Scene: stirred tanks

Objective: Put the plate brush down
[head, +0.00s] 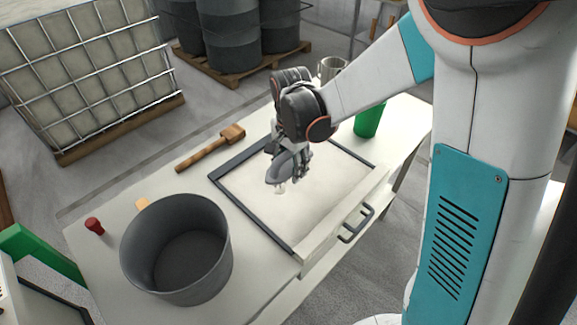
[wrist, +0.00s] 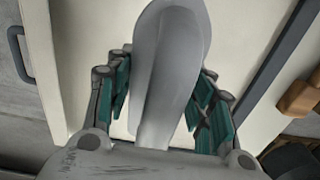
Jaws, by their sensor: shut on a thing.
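My gripper (head: 288,158) is shut on a smooth grey, elongated thing, which I take to be the plate brush (head: 281,173). No bristles show. In the wrist view the brush (wrist: 168,65) is wide and rounded toward the top and narrows between my fingers (wrist: 157,105). It is over a pale, flat panel (head: 250,198) with dark edge strips. I cannot tell whether its lower end touches the panel. My fingers hide part of it in the head view.
A deep grey pot (head: 176,250) stands at the front left, with a red stopper (head: 94,226) beside it. A wooden mallet (head: 211,148) lies behind the panel. A green cup (head: 369,120) and a metal jug (head: 331,68) stand at the back right. A dark handle (head: 357,223) sticks out at the panel's right.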

